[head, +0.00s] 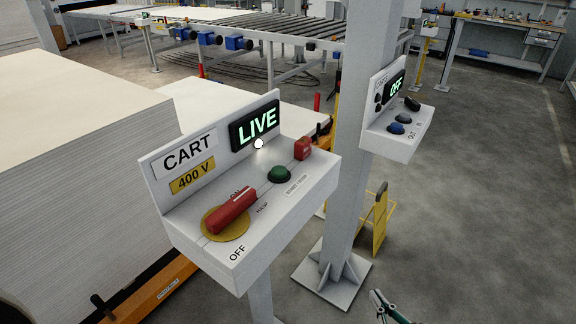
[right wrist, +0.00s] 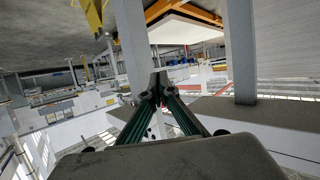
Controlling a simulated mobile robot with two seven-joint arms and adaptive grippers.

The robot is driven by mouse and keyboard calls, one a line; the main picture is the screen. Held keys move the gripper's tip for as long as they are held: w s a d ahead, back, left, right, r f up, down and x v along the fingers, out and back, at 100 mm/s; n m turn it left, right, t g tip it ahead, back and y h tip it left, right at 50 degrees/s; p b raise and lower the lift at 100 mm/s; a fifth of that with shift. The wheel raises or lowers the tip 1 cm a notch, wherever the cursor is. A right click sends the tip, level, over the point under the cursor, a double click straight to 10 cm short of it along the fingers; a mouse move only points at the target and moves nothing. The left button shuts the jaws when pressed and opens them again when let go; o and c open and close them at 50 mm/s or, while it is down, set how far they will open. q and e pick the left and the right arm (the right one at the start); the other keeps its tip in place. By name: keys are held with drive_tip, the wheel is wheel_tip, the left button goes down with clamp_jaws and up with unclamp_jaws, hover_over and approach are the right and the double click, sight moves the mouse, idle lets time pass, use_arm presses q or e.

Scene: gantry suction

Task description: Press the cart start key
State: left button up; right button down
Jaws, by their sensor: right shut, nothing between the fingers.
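The cart control box (head: 190,240) stands on a post in the head view, marked CART and 400 V. Its display (head: 255,125) reads LIVE in green. A red rotary handle (head: 230,210) on a yellow disc points toward ON. A green round key (head: 279,174) sits to its right, with a small label too small to read. A small red block (head: 303,148) is behind it. My right gripper (head: 384,305) is low at the bottom edge, apart from the box. In the right wrist view its fingers (right wrist: 160,88) are together and empty. My left gripper is not in view.
A grey column (head: 345,150) stands just right of the box and carries a second box (head: 385,145) whose display reads OFF. A large stack of pale boards (head: 70,190) fills the left. A roller conveyor (head: 270,30) runs behind. Floor at the right is open.

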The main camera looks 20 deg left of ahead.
drive_tip(key=w+a+r+n+g+y, duration=0.1)
drive_tip(key=a+r+n+g+y, duration=0.15)
drive_tip(key=a+r, duration=0.55)
drive_tip(key=w+a+r+n+g+y, duration=0.1)
drive_tip(key=a+r+n+y, duration=0.25)
drive_tip(key=r, duration=0.75)
drive_tip(key=w+a+r+n+g+y, duration=0.1)
drive_tip(key=a+r+n+g+y, duration=0.15)
drive_tip(key=a+r, duration=0.55)
drive_tip(key=w+d+r+p, duration=0.1)
drive_tip(key=w+d+r, duration=0.1)
drive_tip(key=d+r, duration=0.2)
drive_tip(key=shift+r+g, duration=0.4)
drive_tip(key=shift+r, duration=1.05)
drive_tip(key=shift+n, duration=0.25)
hover_over(288, 181)
drive_tip(key=shift+s+f, duration=0.25)
drive_tip(key=shift+f, duration=0.75)
wheel_tip(288, 181, down, 3)
drive_tip(key=shift+w+r+b, duration=0.15)
drive_tip(key=shift+r+b, duration=0.05)
drive_tip(key=shift+b, duration=0.2)
drive_tip(key=shift+f, duration=0.7)
